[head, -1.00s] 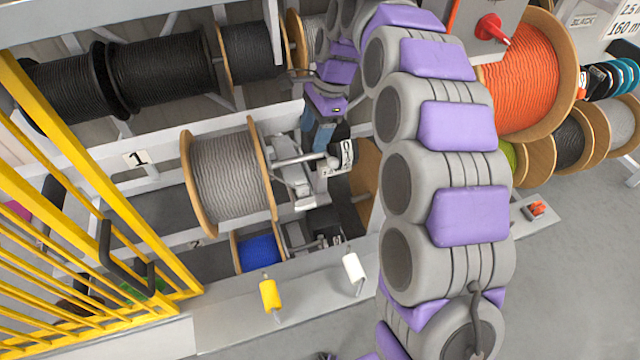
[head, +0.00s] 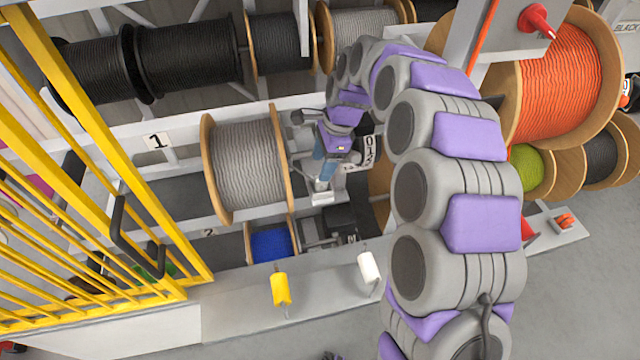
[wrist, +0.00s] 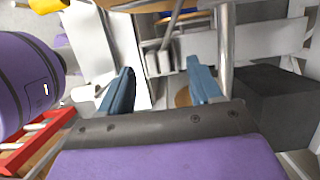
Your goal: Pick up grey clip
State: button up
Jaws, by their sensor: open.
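My gripper (head: 322,172) is at the end of the grey and purple arm, to the right of the grey cable reel. In the wrist view its two blue fingers (wrist: 160,70) are apart with nothing held between them. A small grey two-part piece (wrist: 158,60), which may be the grey clip, shows beyond the fingertips and between them. It is apart from the fingers as far as I can tell. In the head view I cannot make out the clip; the gripper and a pale bracket (head: 322,196) are there.
The grey cable reel (head: 248,165) is close to the gripper's left. A blue reel (head: 271,243) sits below. A metal rod (wrist: 226,45) stands near the right finger. A yellow railing (head: 95,150) is at the left, and yellow (head: 281,289) and white (head: 368,267) rollers are in front.

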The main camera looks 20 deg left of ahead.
jog(key=b+x, duration=0.1)
jog(key=x, duration=0.1)
jog(key=d+b+x, duration=0.1)
jog(key=x, duration=0.2)
jog(key=shift+w+f, duration=0.1)
jog(key=shift+f, duration=0.2)
jog(key=shift+c, duration=0.5)
jog(key=c, duration=1)
jog(key=shift+o, duration=0.2)
jog(key=shift+r, duration=0.15)
jog(key=shift+r+p, duration=0.45)
jog(key=shift+r, duration=0.4)
jog(key=shift+s+d+r+p, duration=0.1)
jog(key=shift+s+r+p, duration=0.1)
jog(key=shift+r, duration=0.25)
jog(key=shift+s+d+r+p, duration=0.1)
jog(key=shift+r+p, duration=0.1)
jog(key=shift+r, duration=0.25)
jog(key=s+d+p, duration=0.1)
jog(key=s+d, duration=0.3)
jog(key=s, duration=0.2)
jog(key=s+d+r+p, duration=0.1)
jog(key=s+d, duration=0.3)
jog(key=s, duration=0.3)
jog(key=shift+r+p, duration=0.15)
jog(key=shift+p, duration=0.25)
